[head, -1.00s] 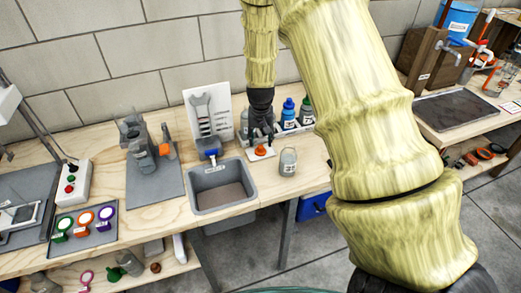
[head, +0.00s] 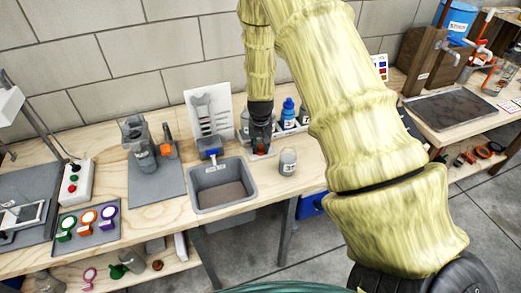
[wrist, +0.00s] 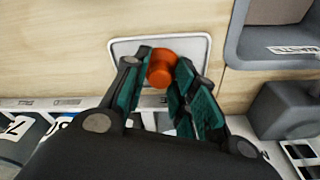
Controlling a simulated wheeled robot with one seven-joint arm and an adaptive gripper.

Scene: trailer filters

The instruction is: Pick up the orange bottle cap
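The orange bottle cap (wrist: 161,66) stands on a small white plate (wrist: 196,43) in the wrist view. In the head view the orange bottle cap (head: 261,149) is partly hidden by my gripper (head: 260,143), which is down over it at the back of the bench. In the wrist view my gripper (wrist: 163,66) has its two teal-padded fingers on either side of the cap. The fingers are apart and very close to the cap's sides; firm contact does not show. The cap still appears to sit on the plate.
A rack with a blue bottle (head: 288,112) stands behind.

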